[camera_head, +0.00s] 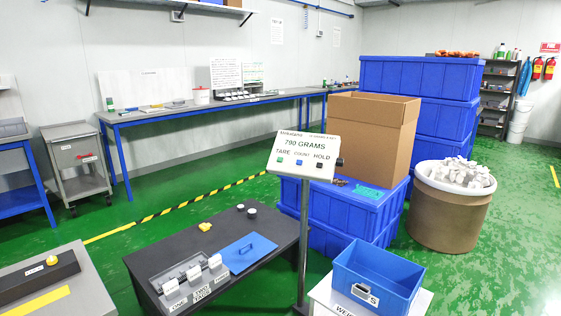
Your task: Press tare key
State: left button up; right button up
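The scale's display panel (304,157) stands tilted on a grey post (303,240) near the middle of the view and reads "790 GRAMS". The green key (279,159) sits under the word TARE at the panel's lower left. A blue key (299,162) is under COUNT and a dark key (319,165) is under HOLD. A blue bin (378,272) stands on the white weighing stand (424,302), right of the post. Neither of my grippers shows in this view, so their distance from the keys and their state cannot be seen.
A dark table (150,262) with labelled holders and a blue plate (244,252) stands left of the post. Stacked blue crates (418,78), an open cardboard box (372,130) and a drum of pale parts (450,218) stand behind. Green floor is open at the right.

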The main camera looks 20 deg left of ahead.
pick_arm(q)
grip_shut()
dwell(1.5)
